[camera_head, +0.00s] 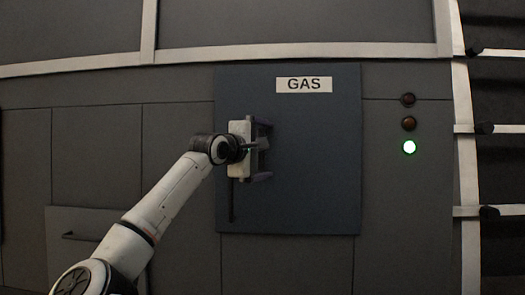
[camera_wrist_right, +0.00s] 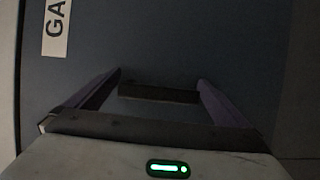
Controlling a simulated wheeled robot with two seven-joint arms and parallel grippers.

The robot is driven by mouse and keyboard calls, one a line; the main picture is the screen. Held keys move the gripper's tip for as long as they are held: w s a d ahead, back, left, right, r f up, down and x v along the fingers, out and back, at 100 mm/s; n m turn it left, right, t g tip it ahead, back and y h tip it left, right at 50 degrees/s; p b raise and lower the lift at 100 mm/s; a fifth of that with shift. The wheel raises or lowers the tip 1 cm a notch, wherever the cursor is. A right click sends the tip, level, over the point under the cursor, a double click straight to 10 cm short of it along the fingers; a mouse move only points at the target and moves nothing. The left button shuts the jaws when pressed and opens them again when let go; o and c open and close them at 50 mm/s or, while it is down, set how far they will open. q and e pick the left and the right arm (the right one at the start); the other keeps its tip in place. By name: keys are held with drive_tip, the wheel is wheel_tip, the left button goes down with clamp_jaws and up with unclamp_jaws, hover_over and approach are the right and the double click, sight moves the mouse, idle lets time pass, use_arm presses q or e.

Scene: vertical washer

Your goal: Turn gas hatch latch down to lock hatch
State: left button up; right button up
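My left gripper is not in view.
A pale frame post (camera_head: 468,170) stands further right. A smaller panel with a handle (camera_head: 82,236) is at the lower left. The hatch's right half is clear.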

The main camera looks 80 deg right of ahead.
drive_tip(key=v, duration=1)
drive_tip(key=shift+a+b, duration=0.2)
drive_tip(key=shift+b, duration=0.1)
drive_tip(key=shift+r, duration=0.1)
